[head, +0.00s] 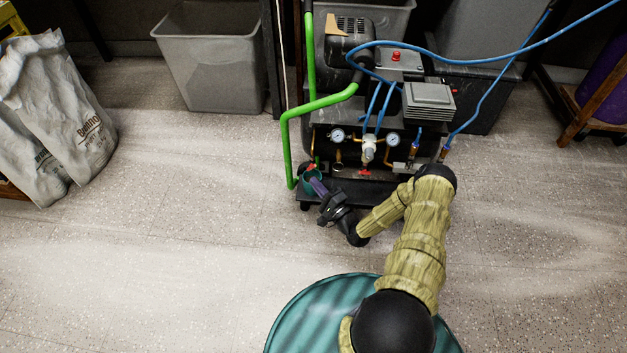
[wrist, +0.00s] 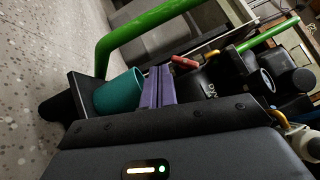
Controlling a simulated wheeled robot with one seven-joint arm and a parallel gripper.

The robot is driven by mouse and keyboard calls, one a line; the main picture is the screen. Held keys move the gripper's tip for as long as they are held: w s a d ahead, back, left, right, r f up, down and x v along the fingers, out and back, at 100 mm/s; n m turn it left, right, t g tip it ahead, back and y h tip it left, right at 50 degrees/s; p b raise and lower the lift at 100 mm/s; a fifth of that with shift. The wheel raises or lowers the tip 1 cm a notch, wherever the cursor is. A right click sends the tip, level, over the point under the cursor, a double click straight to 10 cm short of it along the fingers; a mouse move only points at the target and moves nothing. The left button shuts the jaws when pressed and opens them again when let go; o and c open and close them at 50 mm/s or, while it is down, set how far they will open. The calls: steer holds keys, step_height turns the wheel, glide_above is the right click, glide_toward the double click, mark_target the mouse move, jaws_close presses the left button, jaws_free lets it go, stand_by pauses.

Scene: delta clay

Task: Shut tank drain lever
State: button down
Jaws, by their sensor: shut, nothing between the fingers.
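A small red lever (wrist: 185,62) shows in the wrist view just beyond my fingertips, close to the black tank (wrist: 208,88). In the head view a small red part (head: 311,167) sits above the teal cup, at the left end of the compressor. I take it to be the same lever. My gripper (head: 317,185) is shut and empty, with its purple fingers together. The fingers (wrist: 158,86) also show in the wrist view, pointing toward the lever. I cannot tell whether they touch it. The lever's base is partly hidden.
A teal cup (head: 306,177) stands beside my fingers, on the cart's left end. A green pipe frame (head: 286,140) rises at its left. Another red handle (head: 365,172) sits below the gauges. Blue hoses (head: 480,48) cross above. Floor (head: 180,200) to the left is clear.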

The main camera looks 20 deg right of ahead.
steer(key=v, duration=1.5)
steer(key=shift+d, duration=0.2)
